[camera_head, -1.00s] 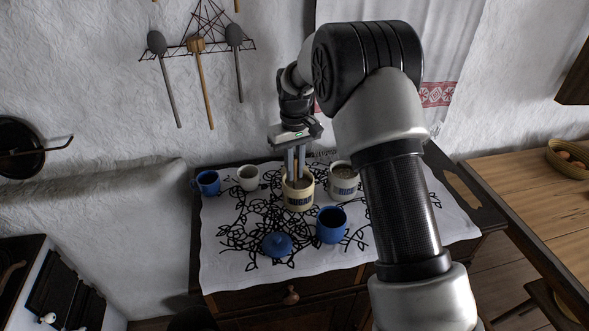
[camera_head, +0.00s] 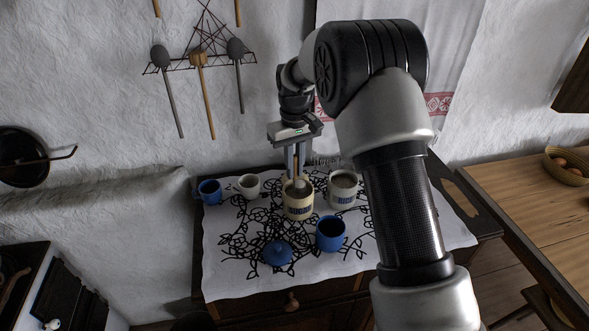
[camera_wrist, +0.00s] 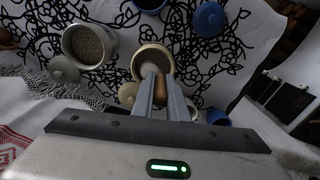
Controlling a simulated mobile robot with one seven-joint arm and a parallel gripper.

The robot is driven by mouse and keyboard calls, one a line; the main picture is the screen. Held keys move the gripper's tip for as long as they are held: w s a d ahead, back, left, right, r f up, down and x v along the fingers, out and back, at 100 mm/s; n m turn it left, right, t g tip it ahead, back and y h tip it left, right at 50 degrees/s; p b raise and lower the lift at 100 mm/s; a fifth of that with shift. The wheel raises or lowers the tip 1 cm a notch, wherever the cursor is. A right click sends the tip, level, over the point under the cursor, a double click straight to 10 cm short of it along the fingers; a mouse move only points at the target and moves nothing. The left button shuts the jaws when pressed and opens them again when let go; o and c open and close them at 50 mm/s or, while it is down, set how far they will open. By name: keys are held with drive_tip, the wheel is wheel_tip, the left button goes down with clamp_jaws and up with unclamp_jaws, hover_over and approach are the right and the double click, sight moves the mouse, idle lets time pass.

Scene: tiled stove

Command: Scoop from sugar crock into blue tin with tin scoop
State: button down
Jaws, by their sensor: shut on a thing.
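My gripper (camera_head: 297,175) is shut on the brown handle of the tin scoop (camera_wrist: 160,92), above a beige crock (camera_head: 298,211). The scoop's grey head (camera_head: 298,188) shows at the crock's mouth; whether it carries anything is unclear. The beige crock, which I take to be the sugar crock, also shows in the wrist view (camera_wrist: 139,66), partly behind the fingers. Its label is too small to read. The blue tin (camera_head: 331,238) stands open in front and to the right, dark inside. A blue lid (camera_head: 277,253) lies left of the tin.
A paler crock (camera_head: 343,198) with grainy brownish contents stands just right of the beige crock. A white cup (camera_head: 249,186) and blue mug (camera_head: 208,192) stand at the left. Two pale lids (camera_wrist: 63,70) (camera_wrist: 127,95) lie near the crocks. The patterned cloth (camera_head: 235,275) is clear at the front left.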

sight(295, 156)
drive_tip(key=shift+r+p, duration=1.2)
drive_tip(key=shift+r, duration=0.85)
